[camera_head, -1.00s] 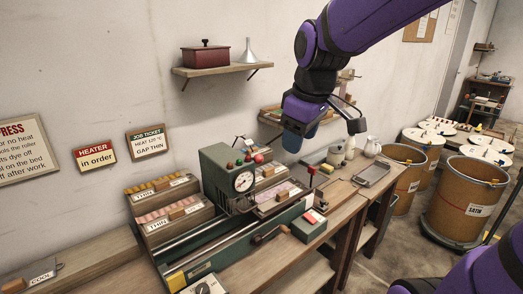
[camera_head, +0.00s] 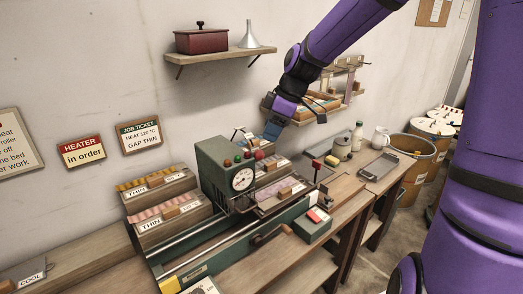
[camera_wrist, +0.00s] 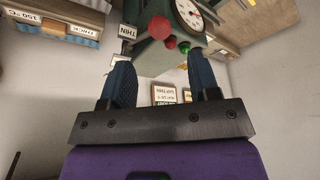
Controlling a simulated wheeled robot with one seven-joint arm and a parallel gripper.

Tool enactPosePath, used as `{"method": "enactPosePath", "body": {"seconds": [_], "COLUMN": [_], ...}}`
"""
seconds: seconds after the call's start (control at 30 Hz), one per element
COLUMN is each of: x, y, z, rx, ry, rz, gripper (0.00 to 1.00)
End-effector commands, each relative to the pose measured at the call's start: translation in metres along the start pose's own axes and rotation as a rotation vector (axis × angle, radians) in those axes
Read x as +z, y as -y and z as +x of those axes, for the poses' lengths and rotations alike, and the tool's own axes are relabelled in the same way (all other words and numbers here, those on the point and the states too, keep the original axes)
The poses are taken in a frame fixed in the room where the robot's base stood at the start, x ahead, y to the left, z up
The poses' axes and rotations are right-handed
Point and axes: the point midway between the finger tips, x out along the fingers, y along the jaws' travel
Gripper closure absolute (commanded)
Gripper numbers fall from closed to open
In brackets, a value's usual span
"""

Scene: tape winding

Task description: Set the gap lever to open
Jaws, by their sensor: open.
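The green press head (camera_head: 213,160) stands on the bench with a round dial (camera_head: 243,179) on its front. A red ball knob (camera_head: 259,155), which looks like the gap lever's, sits at its upper right; it also shows in the wrist view (camera_wrist: 160,27). I cannot make out the lever's setting. A small plate reading THIN (camera_wrist: 127,32) is beside the knob in the wrist view. My gripper (camera_head: 273,131) is above and right of the knob in the head view, apart from it. In the wrist view its two blue fingers are spread, with nothing between them (camera_wrist: 160,70).
Sample boxes (camera_head: 172,219) stand left of the press. A shelf (camera_head: 226,52) with a red box and funnel is on the wall above. The job ticket (camera_head: 140,136) reads GAP THIN. A red-topped box (camera_head: 313,225) and a red-knobbed post (camera_head: 316,165) are to the right.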

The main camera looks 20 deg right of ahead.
Motion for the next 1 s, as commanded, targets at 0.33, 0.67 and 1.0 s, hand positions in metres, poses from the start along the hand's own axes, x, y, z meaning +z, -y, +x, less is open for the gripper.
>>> {"method": "enactPosePath", "body": {"seconds": [0.33, 0.67, 1.0], "x": [0.0, 0.0, 0.0], "y": [0.001, 0.0, 0.0], "z": [0.058, 0.077, 0.077], "rx": [-0.004, 0.001, 0.001], "ry": [0.0, 0.001, 0.001], "rz": [-0.001, 0.001, 0.001], "gripper": [0.44, 0.44, 0.72]}}
